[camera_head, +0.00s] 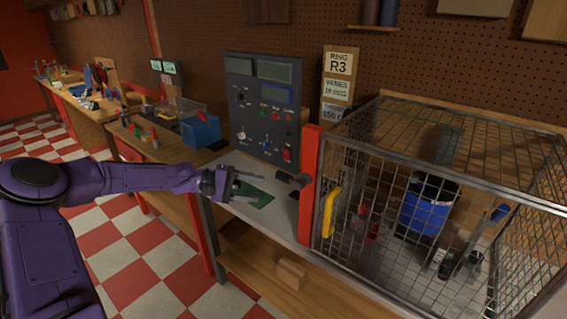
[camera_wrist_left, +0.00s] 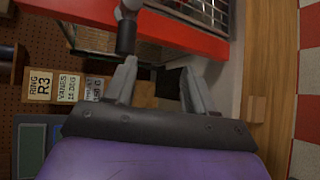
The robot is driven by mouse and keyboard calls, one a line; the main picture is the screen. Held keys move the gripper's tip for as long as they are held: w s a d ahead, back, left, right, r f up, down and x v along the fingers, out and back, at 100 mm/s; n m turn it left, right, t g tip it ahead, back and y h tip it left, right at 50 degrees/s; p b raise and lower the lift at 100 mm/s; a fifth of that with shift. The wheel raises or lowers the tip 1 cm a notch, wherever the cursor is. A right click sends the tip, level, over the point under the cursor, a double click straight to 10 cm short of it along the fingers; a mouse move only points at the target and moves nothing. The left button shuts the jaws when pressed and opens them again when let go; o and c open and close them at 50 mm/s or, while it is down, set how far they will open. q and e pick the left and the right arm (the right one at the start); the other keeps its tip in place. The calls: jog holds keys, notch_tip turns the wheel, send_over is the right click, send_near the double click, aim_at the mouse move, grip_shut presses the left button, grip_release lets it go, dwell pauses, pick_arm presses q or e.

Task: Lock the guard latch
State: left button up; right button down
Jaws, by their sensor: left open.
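The wire guard cage (camera_head: 400,125) stands on the right of the bench, with a red post (camera_head: 309,175) at its left end and a yellow handle (camera_head: 329,212) on its front. A dark latch lever (camera_head: 290,181) sticks out to the left from the red post. In the left wrist view the latch lever (camera_wrist_left: 127,32) lies across the red post (camera_wrist_left: 185,37), above the left finger. My left gripper (camera_head: 252,188) is open and empty, to the left of the lever and apart from it. Its two fingers (camera_wrist_left: 159,75) point toward the post in the wrist view. My right gripper is not in view.
A dark control panel (camera_head: 262,110) stands behind my left gripper. A green mat (camera_head: 262,199) lies on the bench below it. A blue rotor part (camera_head: 424,205) is inside the cage. A ring and vanes sign (camera_head: 338,75) stands behind the post. A wooden block (camera_head: 291,273) sits on the lower shelf.

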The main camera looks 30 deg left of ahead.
aim_at(278, 177)
pick_arm(q)
jog(key=w+d+r+b, duration=0.1)
jog(key=w+d, duration=0.1)
jog(key=w+d+h+b, duration=0.1)
jog(key=w+d, duration=0.1)
jog(key=w+d+r+m+h+b, duration=0.1)
jog(key=w+d, duration=0.1)
jog(key=shift+w+d+r+t, duration=0.15)
jog(key=shift+d+r+t, duration=0.15)
jog(key=shift+d, duration=0.1)
jog(key=shift+c, duration=0.4)
grip_shut()
jog(key=shift+f, duration=0.1)
